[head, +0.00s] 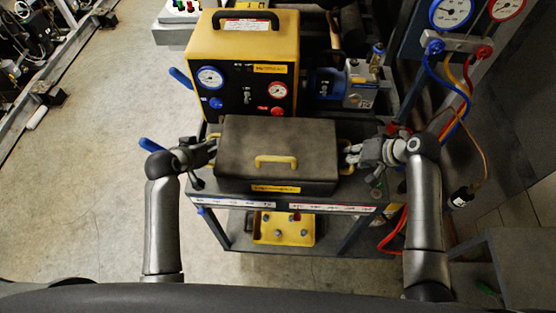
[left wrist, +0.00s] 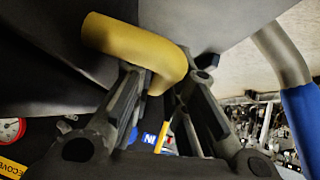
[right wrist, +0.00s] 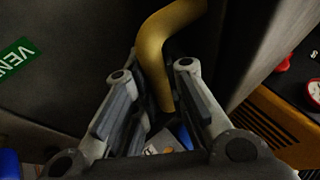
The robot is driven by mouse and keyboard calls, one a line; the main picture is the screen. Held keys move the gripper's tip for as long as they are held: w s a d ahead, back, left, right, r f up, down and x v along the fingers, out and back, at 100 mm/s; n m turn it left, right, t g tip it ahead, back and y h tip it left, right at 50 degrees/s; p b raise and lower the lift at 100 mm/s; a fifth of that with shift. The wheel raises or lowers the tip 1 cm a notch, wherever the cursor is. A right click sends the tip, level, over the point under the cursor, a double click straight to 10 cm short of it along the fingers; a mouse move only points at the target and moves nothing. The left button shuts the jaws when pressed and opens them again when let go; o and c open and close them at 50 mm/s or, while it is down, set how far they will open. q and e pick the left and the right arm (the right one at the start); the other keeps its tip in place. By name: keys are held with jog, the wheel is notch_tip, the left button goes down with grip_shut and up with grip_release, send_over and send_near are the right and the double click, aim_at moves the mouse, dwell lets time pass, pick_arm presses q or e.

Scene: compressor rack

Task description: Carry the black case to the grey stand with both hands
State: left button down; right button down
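The black case (head: 262,143) lies flat on top of the grey cart, with a yellow handle on its front and one at each end. My left gripper (head: 211,151) is at its left end; in the left wrist view its fingers are closed in around the yellow left handle (left wrist: 135,42). My right gripper (head: 350,153) is at its right end; in the right wrist view its fingers close in on the yellow right handle (right wrist: 154,60). The finger contact is partly hidden. A grey surface (head: 522,262) at the lower right may be the grey stand.
A yellow gauge unit (head: 240,47) stands right behind the case, with a blue and grey pump (head: 350,88) beside it. Hoses (head: 448,85) hang from the gauge panel at the right. A yellow tray (head: 283,229) is on the cart's lower shelf. The floor (head: 100,170) at left is clear.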

dwell(0.5)
